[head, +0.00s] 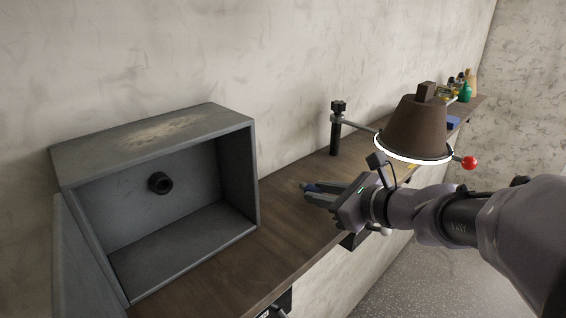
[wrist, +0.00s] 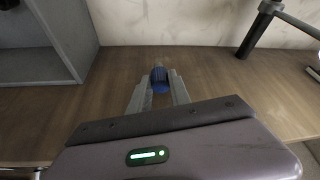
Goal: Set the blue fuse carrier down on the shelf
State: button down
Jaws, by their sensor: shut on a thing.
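The blue fuse carrier (wrist: 160,79) is a small ribbed blue piece with a greyish tip, held between the fingertips of my gripper (wrist: 158,88). In the head view, my gripper (head: 314,191) is over the brown wooden shelf (head: 285,230), to the right of the grey box, and a bit of the blue carrier (head: 311,187) shows at its tips. The gripper is shut on the carrier. The fingers hide its sides, and I cannot tell whether it touches the shelf.
An open grey metal box (head: 245,190) with a black round fitting (head: 160,183) inside stands at the left. A black post (head: 336,135) carries an arm toward a brown lampshade (head: 412,125) at the right. Small bottles (head: 466,90) stand at the far end. Bare shelf surrounds the gripper.

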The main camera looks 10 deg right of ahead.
jog(key=shift+f+b, duration=0.4)
jog(key=shift+f, duration=0.1)
jog(key=c, duration=1.1)
grip_release()
jog(key=shift+d, duration=0.15)
